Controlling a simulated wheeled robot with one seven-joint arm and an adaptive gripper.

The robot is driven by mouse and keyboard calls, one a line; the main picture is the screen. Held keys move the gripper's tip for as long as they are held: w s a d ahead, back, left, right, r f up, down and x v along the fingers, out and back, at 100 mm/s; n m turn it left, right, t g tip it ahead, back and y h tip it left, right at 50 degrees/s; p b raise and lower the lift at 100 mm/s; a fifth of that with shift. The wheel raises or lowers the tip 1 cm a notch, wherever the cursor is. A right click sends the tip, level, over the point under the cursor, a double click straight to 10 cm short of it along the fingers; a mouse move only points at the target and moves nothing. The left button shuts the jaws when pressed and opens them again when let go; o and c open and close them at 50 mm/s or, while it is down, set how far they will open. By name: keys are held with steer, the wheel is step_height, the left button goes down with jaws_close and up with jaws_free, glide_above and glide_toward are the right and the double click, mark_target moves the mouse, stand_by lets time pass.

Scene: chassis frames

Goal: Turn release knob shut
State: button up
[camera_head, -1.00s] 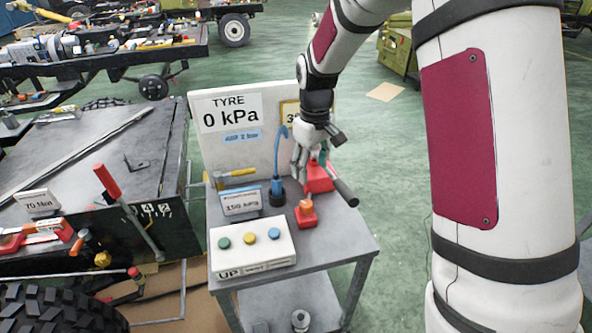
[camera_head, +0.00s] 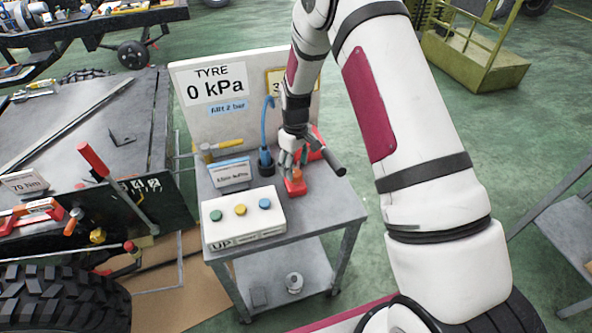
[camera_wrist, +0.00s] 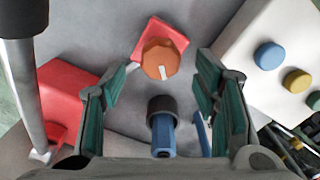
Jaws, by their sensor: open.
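The release knob (camera_wrist: 165,60) is an orange faceted cap with a white pointer line, on a red square base (camera_wrist: 154,29). In the head view the knob (camera_head: 296,176) sits on the grey cart top, right of the button box. My gripper (camera_wrist: 162,76) is open and empty. Its two green-padded fingers stand to the left and right of the knob in the wrist view, apart from it. In the head view my gripper (camera_head: 288,160) is just above and behind the knob. How high the fingertips are above it is hard to tell.
A blue hose fitting with a black collar (camera_wrist: 162,112) stands close between the fingers. A red block with a grey lever (camera_wrist: 62,95) lies left in the wrist view. The white button box (camera_head: 243,218) and the tyre display board (camera_head: 238,125) are nearby on the cart (camera_head: 325,212).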

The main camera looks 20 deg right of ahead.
mark_target(295, 178)
steer(key=shift+f, duration=1.4)
steer(key=c, duration=1.2)
steer(key=shift+o, duration=0.2)
steer(key=m+b, duration=0.1)
steer(key=m, duration=0.3)
steer(key=shift+m, duration=0.3)
steer(key=shift+m+b, duration=0.75)
steer(key=shift+m, duration=1.45)
